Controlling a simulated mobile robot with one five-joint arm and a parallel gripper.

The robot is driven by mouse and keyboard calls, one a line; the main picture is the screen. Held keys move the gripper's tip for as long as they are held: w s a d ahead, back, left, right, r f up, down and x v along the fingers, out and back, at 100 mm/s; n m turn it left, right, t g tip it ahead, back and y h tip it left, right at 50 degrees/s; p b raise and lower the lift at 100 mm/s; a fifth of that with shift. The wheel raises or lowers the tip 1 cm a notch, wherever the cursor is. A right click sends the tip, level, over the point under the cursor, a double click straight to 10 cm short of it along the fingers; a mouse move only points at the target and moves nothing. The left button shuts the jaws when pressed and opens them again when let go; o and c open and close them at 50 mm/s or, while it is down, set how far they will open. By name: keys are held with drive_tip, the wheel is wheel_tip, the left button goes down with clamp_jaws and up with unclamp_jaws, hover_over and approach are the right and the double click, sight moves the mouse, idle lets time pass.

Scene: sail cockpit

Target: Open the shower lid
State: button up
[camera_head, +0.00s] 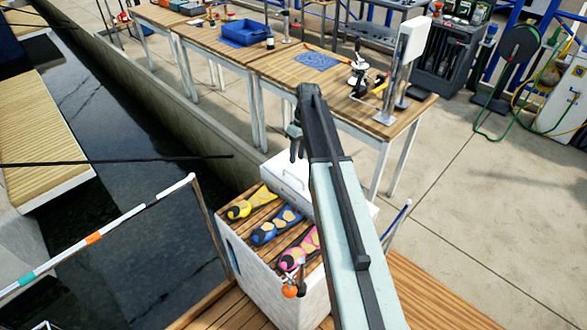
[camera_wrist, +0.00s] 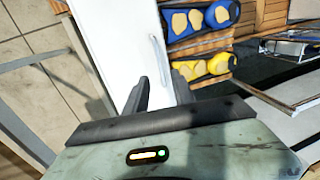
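The shower lid (camera_head: 286,183) is a white panel with a thin bar handle, beside the slatted wooden top of a white box in the head view. It fills the upper middle of the wrist view as a white panel (camera_wrist: 125,40), with the pale handle (camera_wrist: 158,52) on its right part. My gripper (camera_head: 296,143) is above the lid, pointing down. In the wrist view its two dark fingers (camera_wrist: 152,92) stand apart with nothing between them, in front of the panel. My arm hides the lid's right part in the head view. I cannot tell whether the fingers touch it.
Yellow (camera_head: 252,203), blue (camera_head: 276,226) and pink (camera_head: 300,248) patterned items lie on the slats (camera_head: 245,221). A wooden workbench (camera_head: 340,95) stands behind. Dark water (camera_head: 110,130) is left. Open paved floor (camera_head: 480,200) is right.

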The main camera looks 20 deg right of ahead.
sight(294, 176)
drive_tip(key=f+b, duration=0.5)
drive_tip(key=s+a+f+b, duration=0.1)
drive_tip(key=f+b, duration=0.1)
drive_tip(key=shift+a+f, duration=0.1)
drive_tip(key=shift+f, duration=0.2)
drive_tip(key=shift+r, duration=0.1)
clamp_jaws()
idle(0.8)
